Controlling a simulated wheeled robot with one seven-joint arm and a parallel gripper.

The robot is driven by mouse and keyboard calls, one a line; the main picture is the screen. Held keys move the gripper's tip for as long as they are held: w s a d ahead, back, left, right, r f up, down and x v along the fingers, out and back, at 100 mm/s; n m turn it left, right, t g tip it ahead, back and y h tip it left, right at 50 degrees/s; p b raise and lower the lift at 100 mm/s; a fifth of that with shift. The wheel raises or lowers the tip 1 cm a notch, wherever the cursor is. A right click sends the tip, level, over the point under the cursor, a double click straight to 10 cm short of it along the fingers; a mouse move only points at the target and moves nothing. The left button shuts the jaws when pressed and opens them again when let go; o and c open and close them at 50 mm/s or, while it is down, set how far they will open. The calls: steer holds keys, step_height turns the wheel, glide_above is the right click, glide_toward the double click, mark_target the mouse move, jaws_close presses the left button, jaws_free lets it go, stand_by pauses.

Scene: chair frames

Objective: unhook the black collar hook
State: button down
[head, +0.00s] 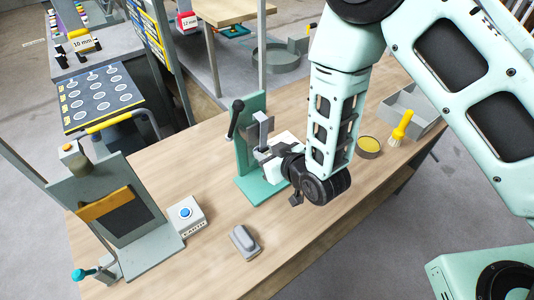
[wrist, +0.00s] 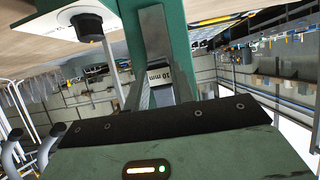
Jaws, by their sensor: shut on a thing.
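A teal stand (head: 258,186) stands on the wooden bench, with a black-knobbed lever (head: 235,119) at its upper left and a grey metal part (head: 263,130) at its front. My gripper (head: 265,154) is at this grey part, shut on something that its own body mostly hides. In the wrist view the teal upright (wrist: 178,25) is close, with a grey metal piece (wrist: 155,40) in front of it. A black round knob (wrist: 87,26) on a rod shows at the upper left. I cannot clearly make out the black collar hook.
A grey clamp-like fixture (head: 125,215), a white box with a blue button (head: 184,215) and a grey block (head: 244,242) are on the bench to the left. A yellow brush (head: 401,128), a round tin (head: 368,147) and a grey tray (head: 412,108) are to the right.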

steer(key=shift+r+p, duration=0.3)
steer(key=shift+r, duration=0.3)
stand_by(0.6)
steer(key=shift+s+d+b, duration=0.2)
steer(key=shift+s+d, duration=0.2)
steer(key=shift+s, duration=0.25)
steer(key=shift+s+d+b, duration=0.15)
steer(key=shift+s+d, duration=0.25)
steer(key=shift+s, duration=0.2)
steer(key=shift+s+d+r+b, duration=0.25)
steer(key=shift+s+d, duration=0.45)
steer(key=shift+s, duration=0.35)
steer(key=shift+s+d+r+b, duration=0.15)
steer(key=shift+s+d+r, duration=0.1)
steer(key=shift+s+d, duration=0.6)
